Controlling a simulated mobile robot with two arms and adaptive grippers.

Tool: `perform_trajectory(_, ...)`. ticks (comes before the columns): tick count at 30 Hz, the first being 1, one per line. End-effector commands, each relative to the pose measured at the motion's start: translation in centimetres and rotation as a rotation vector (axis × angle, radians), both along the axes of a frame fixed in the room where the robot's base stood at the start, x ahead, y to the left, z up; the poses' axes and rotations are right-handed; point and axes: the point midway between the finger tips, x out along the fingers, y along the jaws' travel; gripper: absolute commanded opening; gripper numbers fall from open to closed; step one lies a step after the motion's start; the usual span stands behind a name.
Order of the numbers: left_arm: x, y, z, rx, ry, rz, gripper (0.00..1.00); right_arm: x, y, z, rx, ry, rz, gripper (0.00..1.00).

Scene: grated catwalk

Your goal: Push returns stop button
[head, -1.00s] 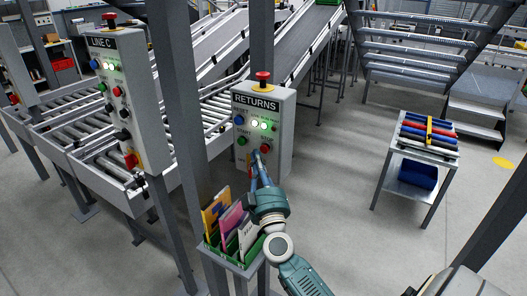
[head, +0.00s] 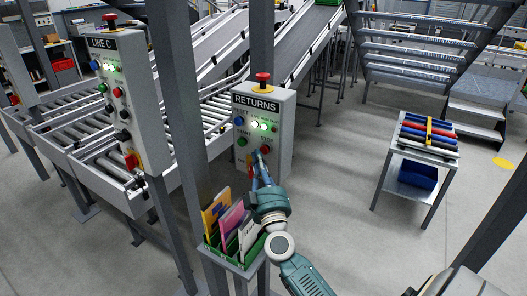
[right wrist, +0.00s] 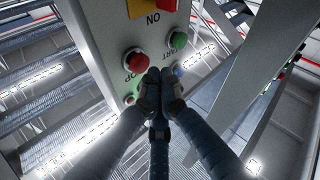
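The grey RETURNS control box (head: 281,135) stands on a post in the middle of the head view. Its red stop button (head: 265,149) is at the lower right of the panel, with the green start button (head: 242,141) to its left. My right gripper (head: 256,156) is just left of and below the stop button. In the right wrist view the panel is upside down; the shut, empty fingertips (right wrist: 159,82) show beside the red stop button (right wrist: 135,62), with the green button (right wrist: 178,40) farther off. I cannot tell whether they touch the panel. My left gripper is not in view.
A red mushroom button (head: 262,77) tops the box. The LINE C box (head: 118,95) stands left, past a grey post (head: 178,80). A green bin of envelopes (head: 236,255) sits below my right gripper. A cart (head: 425,150) stands right on open floor.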

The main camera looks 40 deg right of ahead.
Motion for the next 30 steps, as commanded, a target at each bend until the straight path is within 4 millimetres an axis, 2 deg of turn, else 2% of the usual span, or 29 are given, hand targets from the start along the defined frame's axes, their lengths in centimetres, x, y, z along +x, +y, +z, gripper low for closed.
perform_trajectory(30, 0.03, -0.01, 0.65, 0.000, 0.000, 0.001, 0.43, 0.32, -0.79, 0.04, 0.000, 0.000, 0.000, 0.00)
